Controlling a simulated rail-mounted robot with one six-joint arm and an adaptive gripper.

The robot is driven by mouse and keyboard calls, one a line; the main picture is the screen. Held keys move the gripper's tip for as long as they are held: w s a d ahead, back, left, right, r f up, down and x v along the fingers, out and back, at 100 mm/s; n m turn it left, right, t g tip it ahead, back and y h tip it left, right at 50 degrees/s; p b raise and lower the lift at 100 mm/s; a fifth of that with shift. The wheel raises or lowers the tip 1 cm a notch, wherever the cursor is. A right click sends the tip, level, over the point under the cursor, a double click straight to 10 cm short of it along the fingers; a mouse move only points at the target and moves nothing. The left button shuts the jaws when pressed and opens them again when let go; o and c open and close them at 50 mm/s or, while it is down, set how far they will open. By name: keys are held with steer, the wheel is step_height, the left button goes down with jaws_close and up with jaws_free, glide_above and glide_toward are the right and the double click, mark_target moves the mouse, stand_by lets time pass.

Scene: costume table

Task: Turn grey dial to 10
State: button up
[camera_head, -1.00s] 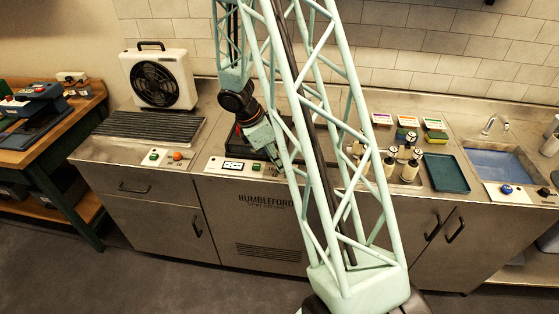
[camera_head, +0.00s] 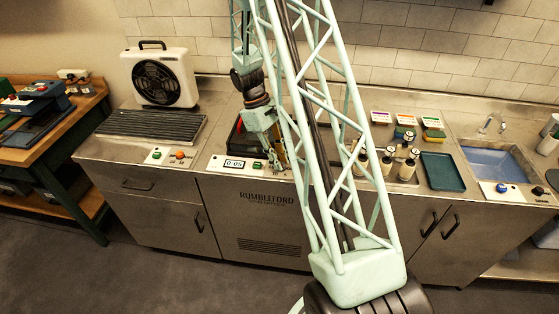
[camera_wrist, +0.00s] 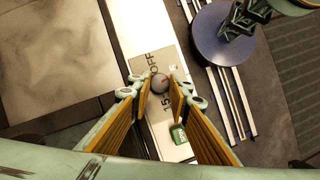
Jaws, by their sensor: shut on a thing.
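The grey dial (camera_wrist: 159,84) with a red mark is in the middle of the wrist view, on a pale panel (camera_wrist: 140,30) printed with OFF, 15 and a partly hidden 5. The mark points off to the right in that view, between the printed labels; its exact setting is too small to read. My gripper (camera_wrist: 160,86) has its fingertips on both sides of the dial and is shut on it. In the head view my gripper (camera_head: 275,158) is low over the middle panel and hides the dial. The panel's display (camera_head: 234,163) seems to read 0.05.
A green button (camera_wrist: 179,134) is close to my finger on the same panel. A blue-purple round plate (camera_wrist: 222,32) is beside the panel. A fan (camera_head: 160,75) stands at the left; cylinders (camera_head: 378,165) and a green tray (camera_head: 441,171) are at the right.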

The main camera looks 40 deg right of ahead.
steer(key=m+y, duration=0.1)
steer(key=m, duration=0.3)
steer(key=shift+d+m+y, duration=0.2)
steer(key=shift+m+y, duration=0.1)
steer(key=shift+y, duration=0.1)
steer(key=m+y, duration=0.1)
steer(key=m, duration=0.3)
steer(key=shift+s+m+t+y+b, duration=0.1)
steer(key=shift+m+t+y+b, duration=0.2)
steer(key=shift+m+y+b, duration=0.1)
steer(key=o, duration=0.9)
steer(key=shift+c, duration=0.2)
steer(key=shift+d+r, duration=0.15)
steer(key=v, duration=1.1)
steer(key=shift+r, duration=0.3)
